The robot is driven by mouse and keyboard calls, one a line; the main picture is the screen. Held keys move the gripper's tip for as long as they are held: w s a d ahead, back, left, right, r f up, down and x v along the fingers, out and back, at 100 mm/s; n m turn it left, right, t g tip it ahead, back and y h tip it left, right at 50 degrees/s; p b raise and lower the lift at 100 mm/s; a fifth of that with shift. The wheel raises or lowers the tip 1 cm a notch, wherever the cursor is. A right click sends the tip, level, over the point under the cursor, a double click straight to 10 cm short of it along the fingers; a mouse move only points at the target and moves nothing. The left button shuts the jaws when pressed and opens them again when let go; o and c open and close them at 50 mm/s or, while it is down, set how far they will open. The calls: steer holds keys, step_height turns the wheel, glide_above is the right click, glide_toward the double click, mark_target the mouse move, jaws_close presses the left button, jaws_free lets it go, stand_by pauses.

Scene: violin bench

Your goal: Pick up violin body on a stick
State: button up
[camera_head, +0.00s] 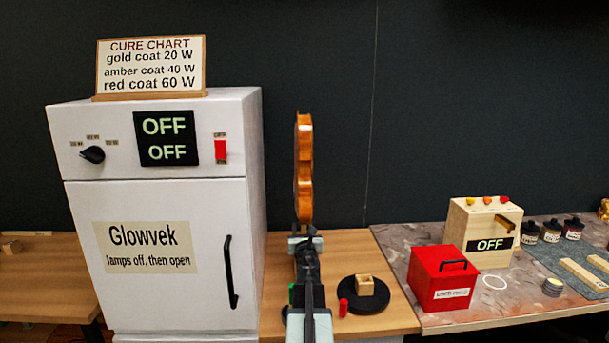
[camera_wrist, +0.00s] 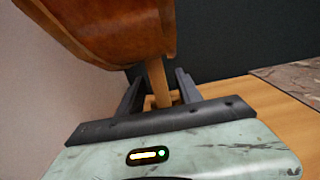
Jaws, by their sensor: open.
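The violin body (camera_head: 304,165) is amber-brown and stands upright, seen nearly edge-on in the head view, straight above my gripper (camera_head: 305,240). In the wrist view the violin body (camera_wrist: 110,25) fills the upper left, with its pale wooden stick (camera_wrist: 157,80) running down from it. My gripper is open, one dark finger on each side of the stick. The stick stands between the fingers; I cannot tell whether either finger touches it. My arm hides the stick's lower part in the head view.
The white Glowvek cabinet (camera_head: 160,280) stands close on the left, its door shut and display reading OFF. Right of my arm are a black disc (camera_head: 375,302) with a small wooden block and a red object (camera_head: 343,307). A red box (camera_head: 440,282) stands further right.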

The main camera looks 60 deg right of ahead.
steer(key=shift+x, duration=0.85)
steer(key=shift+s+a, duration=0.1)
jaws_close()
steer(key=shift+r, duration=0.1)
step_height(320, 180, up, 18)
steer(key=p, duration=1.8)
steer(key=shift+r, duration=0.1)
steer(key=shift+r+p, duration=3)
steer(key=shift+p, duration=0.2)
steer(key=shift+f, duration=0.1)
